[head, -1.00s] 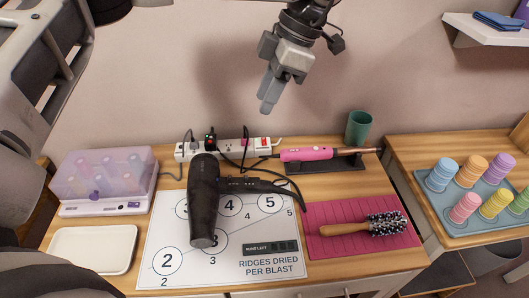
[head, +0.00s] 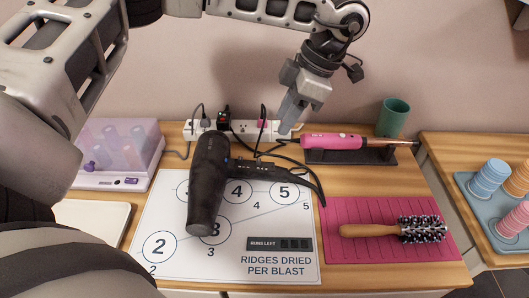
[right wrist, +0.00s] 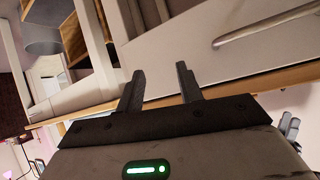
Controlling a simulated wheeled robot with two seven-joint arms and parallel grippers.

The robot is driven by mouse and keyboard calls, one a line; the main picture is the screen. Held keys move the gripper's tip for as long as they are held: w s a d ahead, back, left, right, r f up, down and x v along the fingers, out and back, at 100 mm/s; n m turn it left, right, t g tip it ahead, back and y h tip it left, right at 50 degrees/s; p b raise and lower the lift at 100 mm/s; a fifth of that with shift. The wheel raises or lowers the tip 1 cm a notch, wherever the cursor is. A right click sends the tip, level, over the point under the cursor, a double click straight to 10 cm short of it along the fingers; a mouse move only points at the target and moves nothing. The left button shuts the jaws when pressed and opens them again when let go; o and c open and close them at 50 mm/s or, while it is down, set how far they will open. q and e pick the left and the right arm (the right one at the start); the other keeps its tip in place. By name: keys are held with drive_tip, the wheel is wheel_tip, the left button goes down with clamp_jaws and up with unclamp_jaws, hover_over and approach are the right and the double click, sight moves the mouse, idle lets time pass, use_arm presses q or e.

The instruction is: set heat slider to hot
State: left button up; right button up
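A black hair dryer (head: 207,185) lies on the white printed mat, its barrel toward the front and its handle (head: 262,171) pointing right. Small switch-like details show on the handle; which is the heat slider, and its setting, is too small to tell. My left gripper (head: 285,126) is above and behind the handle, pointing down near the power strip's right end. Its fingers look together with nothing between them, and it appears apart from the dryer. My right gripper (right wrist: 160,85) is open and empty in the right wrist view, away from the dryer.
A pink styling iron (head: 335,142) rests on a dark stand behind right. A power strip (head: 258,131) with cords lies along the wall. A brush (head: 400,230) lies on a pink mat (head: 345,252). A roller box (head: 115,150) stands left, a green cup (head: 394,118) back right.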

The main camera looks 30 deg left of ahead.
sight(265, 165)
use_arm(q)
drive_tip(key=x, duration=1.1)
drive_tip(key=shift+f, duration=0.1)
drive_tip(key=shift+d, duration=0.1)
clamp_jaws()
